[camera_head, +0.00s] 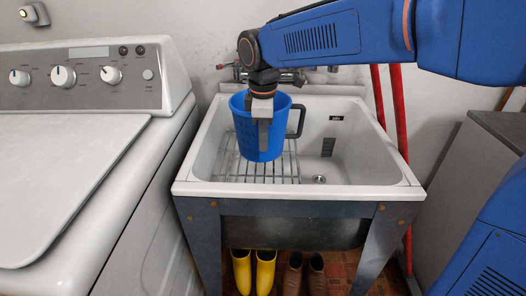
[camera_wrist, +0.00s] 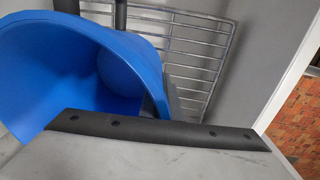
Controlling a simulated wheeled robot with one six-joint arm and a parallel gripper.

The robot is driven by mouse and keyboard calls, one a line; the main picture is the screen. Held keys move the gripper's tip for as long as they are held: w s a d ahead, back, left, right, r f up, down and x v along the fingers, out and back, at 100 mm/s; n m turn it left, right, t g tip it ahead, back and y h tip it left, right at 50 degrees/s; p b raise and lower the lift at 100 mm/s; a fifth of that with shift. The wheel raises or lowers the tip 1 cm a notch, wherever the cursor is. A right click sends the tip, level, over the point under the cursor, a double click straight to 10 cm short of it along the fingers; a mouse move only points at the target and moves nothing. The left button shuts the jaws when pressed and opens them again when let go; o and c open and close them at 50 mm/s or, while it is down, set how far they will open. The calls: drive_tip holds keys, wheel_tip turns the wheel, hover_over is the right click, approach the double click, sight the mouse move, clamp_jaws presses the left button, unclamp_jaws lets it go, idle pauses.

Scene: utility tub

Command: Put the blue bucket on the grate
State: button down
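The blue bucket (camera_head: 279,138) is upright inside the utility tub, over the wire grate (camera_head: 283,170). Its dark handle (camera_head: 298,121) points right. My gripper (camera_head: 263,138) comes down from above at the bucket's near rim, with a grey finger against the outside of the wall. It appears shut on that wall; the other finger is hidden. In the wrist view the bucket (camera_wrist: 130,75) fills the left, with its open mouth showing, and the grate (camera_wrist: 203,45) lies beyond it. I cannot tell whether the bucket's bottom touches the grate.
The white tub (camera_head: 375,172) has high walls around the bucket; its right floor, by the drain (camera_head: 319,179), is clear. A faucet (camera_head: 285,77) sits at the back. A washer (camera_head: 70,150) stands left. Yellow boots (camera_head: 254,270) and brown boots (camera_head: 304,273) stand beneath.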

drive_tip(key=shift+f, duration=1.9)
drive_tip(key=c, duration=2)
unclamp_jaws()
drive_tip(key=shift+f, duration=0.1)
wheel_tip(320, 180, up, 12)
drive_tip(key=s, duration=0.1)
